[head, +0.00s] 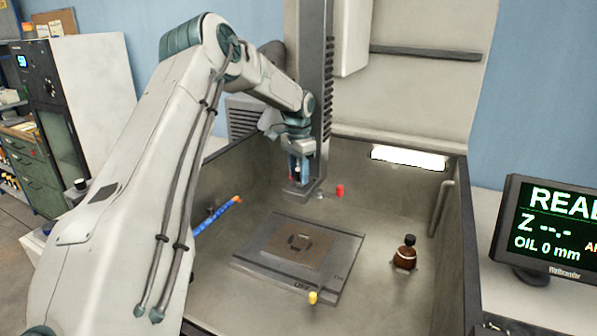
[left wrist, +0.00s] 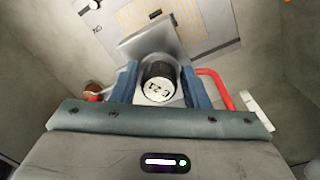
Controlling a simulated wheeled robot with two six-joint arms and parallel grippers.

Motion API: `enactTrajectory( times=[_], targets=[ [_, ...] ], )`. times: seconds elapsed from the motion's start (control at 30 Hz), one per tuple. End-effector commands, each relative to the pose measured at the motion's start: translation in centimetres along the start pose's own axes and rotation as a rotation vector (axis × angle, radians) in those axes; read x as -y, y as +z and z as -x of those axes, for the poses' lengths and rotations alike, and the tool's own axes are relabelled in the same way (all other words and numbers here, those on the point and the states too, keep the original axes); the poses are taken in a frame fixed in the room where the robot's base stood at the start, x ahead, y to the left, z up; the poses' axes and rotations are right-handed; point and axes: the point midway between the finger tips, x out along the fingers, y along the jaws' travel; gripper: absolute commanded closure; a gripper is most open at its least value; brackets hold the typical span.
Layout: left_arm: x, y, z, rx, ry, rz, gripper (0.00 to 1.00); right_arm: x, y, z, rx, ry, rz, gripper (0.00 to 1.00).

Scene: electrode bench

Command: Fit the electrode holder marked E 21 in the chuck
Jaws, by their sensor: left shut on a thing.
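My left gripper (head: 298,170) is at the lower end of the grey column, by the chuck (head: 301,190). In the left wrist view its two blue fingers (left wrist: 160,80) are shut on a dark round electrode holder (left wrist: 159,88). Its pale end face bears a mark that reads E 21, upside down in the picture. A grey block (left wrist: 150,42) of the chuck shows just behind the holder. I cannot tell whether the holder is seated in it. A lever with a red knob (head: 340,191) sticks out to the right of the chuck. My right gripper is not in view.
The tank holds a plate with a brown workpiece (head: 295,244), a yellow knob (head: 313,297) at its front edge, a blue hose (head: 217,216) and a brown bottle (head: 405,253). Tank walls enclose the space. A monitor (head: 545,232) stands at the right.

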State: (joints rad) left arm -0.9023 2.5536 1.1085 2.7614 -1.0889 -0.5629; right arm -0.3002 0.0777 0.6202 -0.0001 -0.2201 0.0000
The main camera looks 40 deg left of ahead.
Motion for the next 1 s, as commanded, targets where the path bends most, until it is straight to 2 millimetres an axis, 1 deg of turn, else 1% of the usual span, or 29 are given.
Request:
enactTrajectory(
  times=[0.53,0.87,0.9,0.97,1.0],
  targets=[
    [0.0,0.0,-1.6,-0.001,0.0,0.0,0.89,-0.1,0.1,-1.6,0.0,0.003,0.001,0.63],
    [0.1,0.0,-1.7,-0.001,0.0,0.0,0.89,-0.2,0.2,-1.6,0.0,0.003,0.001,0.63],
    [0.1,0.0,-1.7,-0.001,0.0,0.0,0.54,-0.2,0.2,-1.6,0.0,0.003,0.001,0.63],
    [0.1,0.0,-1.7,-0.001,0.0,0.0,0.43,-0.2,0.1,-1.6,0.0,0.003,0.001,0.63],
    [0.1,0.0,-1.7,-0.001,0.0,0.0,0.35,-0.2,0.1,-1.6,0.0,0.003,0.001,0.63]
  ],
)
